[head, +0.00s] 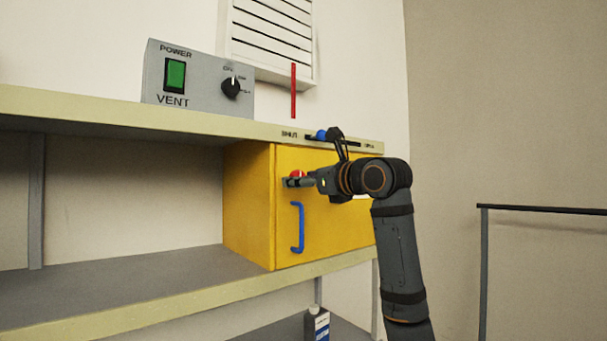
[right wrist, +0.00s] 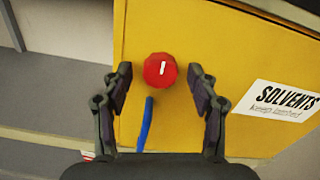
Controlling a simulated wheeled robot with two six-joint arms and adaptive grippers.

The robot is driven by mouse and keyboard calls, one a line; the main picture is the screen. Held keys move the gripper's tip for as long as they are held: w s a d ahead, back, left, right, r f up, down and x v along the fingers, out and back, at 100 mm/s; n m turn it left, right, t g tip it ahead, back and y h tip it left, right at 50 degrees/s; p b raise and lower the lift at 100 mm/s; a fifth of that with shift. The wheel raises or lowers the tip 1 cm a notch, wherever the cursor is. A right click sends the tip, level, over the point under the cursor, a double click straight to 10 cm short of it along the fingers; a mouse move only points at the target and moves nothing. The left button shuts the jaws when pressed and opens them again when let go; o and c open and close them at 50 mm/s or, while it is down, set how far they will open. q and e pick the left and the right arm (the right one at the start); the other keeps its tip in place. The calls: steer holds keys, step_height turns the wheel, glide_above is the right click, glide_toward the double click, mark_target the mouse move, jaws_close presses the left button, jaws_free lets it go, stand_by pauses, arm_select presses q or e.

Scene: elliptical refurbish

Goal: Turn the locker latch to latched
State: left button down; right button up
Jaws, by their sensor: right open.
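The locker is a yellow box (head: 335,230) on the shelf, its door facing me. Its latch is a round red knob (right wrist: 160,70) with a short white mark, near upright and leaning slightly right in the right wrist view. In the head view the red knob (head: 297,174) is partly hidden by my right gripper (head: 300,181). The right gripper is open, and its fingers (right wrist: 160,97) stand on either side of and just short of the knob, with a gap on each side. A blue handle (head: 297,228) is below the knob. My left gripper is not in view.
A grey vent box (head: 198,108) with a green switch and black dial stands on the upper shelf (head: 60,103). A blue slider knob (head: 321,134) sits on the shelf edge above the locker. A bottle (head: 316,322) stands below. The shelf left of the locker is bare.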

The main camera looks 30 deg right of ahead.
steer(key=shift+c, duration=1.2)
steer(key=c, duration=0.9)
steer(key=shift+c, duration=0.2)
